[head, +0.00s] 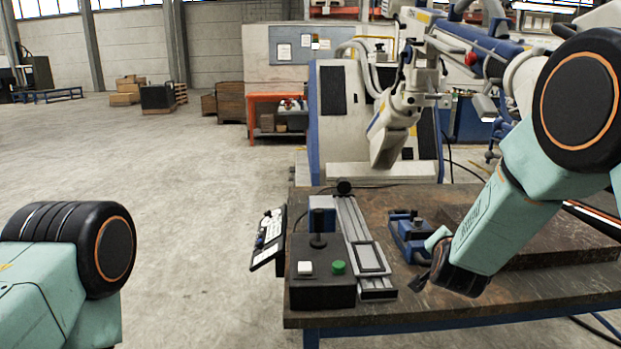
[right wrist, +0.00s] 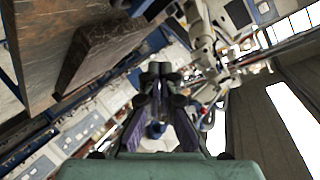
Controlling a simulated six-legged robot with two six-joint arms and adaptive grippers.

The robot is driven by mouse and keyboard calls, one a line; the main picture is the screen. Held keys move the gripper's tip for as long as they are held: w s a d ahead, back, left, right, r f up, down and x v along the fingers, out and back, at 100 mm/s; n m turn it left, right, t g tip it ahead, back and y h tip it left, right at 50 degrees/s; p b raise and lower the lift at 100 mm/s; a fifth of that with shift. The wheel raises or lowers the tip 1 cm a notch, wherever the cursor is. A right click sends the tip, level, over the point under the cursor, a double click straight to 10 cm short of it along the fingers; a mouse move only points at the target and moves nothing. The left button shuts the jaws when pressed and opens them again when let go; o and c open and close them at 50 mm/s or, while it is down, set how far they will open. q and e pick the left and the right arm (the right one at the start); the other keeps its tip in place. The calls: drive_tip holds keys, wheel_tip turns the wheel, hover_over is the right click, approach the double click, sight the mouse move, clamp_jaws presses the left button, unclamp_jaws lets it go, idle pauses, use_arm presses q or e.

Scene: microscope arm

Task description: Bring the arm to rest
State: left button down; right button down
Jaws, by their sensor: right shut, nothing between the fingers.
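The white microscope arm (head: 397,103) hangs beyond the far side of the workbench, its head pointing down and tilted. Its blue-and-white boom (head: 477,38) runs to the upper right. What looks like part of it shows at the upper right of the right wrist view (right wrist: 203,35). My right gripper (head: 418,284) is low over the bench, beside the blue vise and well apart from the microscope head. In the right wrist view its fingers (right wrist: 160,72) are together with nothing between them. My left arm shows at the lower left, but its gripper is out of frame.
The workbench (head: 420,308) carries a black control box (head: 322,292) with a joystick and buttons, a metal slide rail (head: 365,250), a blue vise (head: 404,228) and a raised dark slab (head: 540,240). A keypad panel (head: 269,238) hangs at its left edge. Open floor lies left.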

drive_tip(key=s+a+f+n+g+y, duration=0.3)
drive_tip(key=s+f+n+g, duration=0.4)
drive_tip(key=s+f, duration=1.3)
drive_tip(key=s+a+f+n+g, duration=0.1)
drive_tip(key=s+f+n+g, duration=0.1)
drive_tip(key=s, duration=1.3)
drive_tip(key=s+a+f+n+g+y, duration=0.1)
drive_tip(key=s+f+g, duration=0.3)
drive_tip(key=s, duration=1)
wheel_tip(320, 180, down, 3)
drive_tip(key=shift+s+a+f+n+y, duration=0.1)
drive_tip(key=shift+s+a+n+y, duration=0.25)
drive_tip(key=shift+a+n, duration=0.1)
drive_tip(key=shift+d, duration=0.15)
